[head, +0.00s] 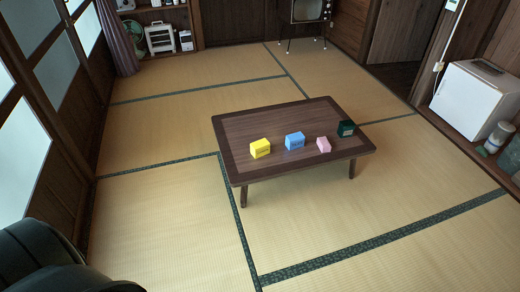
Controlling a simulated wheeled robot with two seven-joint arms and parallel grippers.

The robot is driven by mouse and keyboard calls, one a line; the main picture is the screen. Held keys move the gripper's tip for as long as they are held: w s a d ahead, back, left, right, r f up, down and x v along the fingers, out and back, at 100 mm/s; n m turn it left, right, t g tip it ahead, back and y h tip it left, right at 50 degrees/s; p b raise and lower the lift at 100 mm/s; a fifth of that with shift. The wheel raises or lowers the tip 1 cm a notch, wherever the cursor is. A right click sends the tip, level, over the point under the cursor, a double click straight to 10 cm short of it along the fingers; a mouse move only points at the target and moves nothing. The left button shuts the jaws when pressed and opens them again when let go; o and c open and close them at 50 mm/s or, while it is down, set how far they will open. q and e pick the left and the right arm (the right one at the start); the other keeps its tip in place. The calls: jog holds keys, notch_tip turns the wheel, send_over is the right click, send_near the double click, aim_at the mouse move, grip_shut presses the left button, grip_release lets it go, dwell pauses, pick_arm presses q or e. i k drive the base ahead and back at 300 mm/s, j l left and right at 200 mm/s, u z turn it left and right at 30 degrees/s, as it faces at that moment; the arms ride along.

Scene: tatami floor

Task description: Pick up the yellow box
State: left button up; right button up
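The yellow box (260,148) sits on the low dark wooden table (265,122), near its front left side. To its right on the same table are a blue box (294,141), a pink box (323,145) and a dark green box (346,128). The boxes stand apart from each other. Neither of my grippers shows in the head view. A dark rounded shape at the bottom left corner may be part of me.
Open tatami floor (185,190) surrounds the table. Sliding window panels and a curtain (118,35) line the left. A white fridge (475,97) with jars beside it stands at the right. An old television (306,11) and a shelf with a heater (160,37) are at the back.

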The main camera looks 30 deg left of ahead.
aim_at(259, 148)
jog(key=i+u, duration=0.25)
jog(key=i, duration=0.25)
jog(key=i+u, duration=0.2)
jog(key=i, duration=0.3)
jog(key=i+u, duration=0.25)
jog(key=i, duration=0.2)
jog(key=i+l+u, duration=0.2)
jog(key=i, duration=0.3)
